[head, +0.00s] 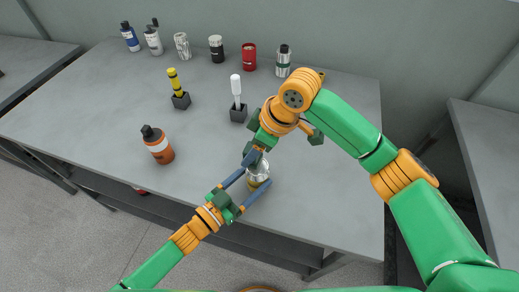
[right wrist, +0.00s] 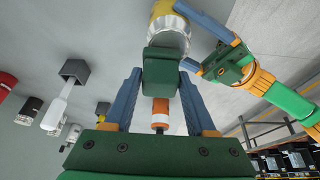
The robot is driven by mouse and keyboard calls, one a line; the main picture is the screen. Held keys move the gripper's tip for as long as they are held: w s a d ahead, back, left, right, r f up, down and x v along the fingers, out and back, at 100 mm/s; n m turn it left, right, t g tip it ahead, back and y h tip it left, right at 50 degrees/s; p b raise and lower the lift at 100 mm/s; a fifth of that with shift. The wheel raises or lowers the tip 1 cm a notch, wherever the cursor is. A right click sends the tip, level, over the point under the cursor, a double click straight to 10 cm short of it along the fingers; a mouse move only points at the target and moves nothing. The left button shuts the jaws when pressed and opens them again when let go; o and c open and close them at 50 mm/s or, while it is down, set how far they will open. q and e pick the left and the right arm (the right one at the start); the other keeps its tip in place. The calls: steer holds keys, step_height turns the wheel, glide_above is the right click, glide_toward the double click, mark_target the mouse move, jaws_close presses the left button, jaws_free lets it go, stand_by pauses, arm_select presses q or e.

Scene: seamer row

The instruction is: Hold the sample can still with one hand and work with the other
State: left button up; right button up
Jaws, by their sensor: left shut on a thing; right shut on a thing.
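The sample can (head: 257,180), silvery with a yellow part, stands near the table's front edge. It also shows at the top of the right wrist view (right wrist: 168,24). My left gripper (head: 255,174) is shut on it, its blue fingers along either side. My right gripper (head: 250,156) is just above and behind the can. In the right wrist view its blue fingers are shut on a dark green block (right wrist: 162,72). The block overlaps the can's edge there; I cannot tell whether they touch. The right arm hides part of the can in the head view.
An orange bottle (head: 160,150) stands to the left. A yellow tool (head: 175,84) and a white tool (head: 236,88) stand upright in dark blocks. Several bottles and cans, including a red can (head: 249,58), line the back edge. The table (head: 110,100) is clear at middle left.

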mark_target(261, 159)
steer(key=shift+s+d, duration=0.25)
steer(key=shift+d, duration=0.5)
steer(key=shift+s+d, duration=0.2)
steer(key=shift+d, duration=0.55)
steer(key=shift+w+a+f, duration=0.1)
steer(key=shift+w+a, duration=0.1)
steer(key=shift+a, duration=0.55)
steer(key=shift+w+a+f, duration=0.1)
steer(key=shift+w+a, duration=0.05)
steer(key=shift+a, duration=0.55)
steer(key=shift+s+d+r, duration=0.2)
steer(key=shift+s+d, duration=0.4)
step_height(261, 159, up, 7)
steer(key=shift+r, duration=0.1)
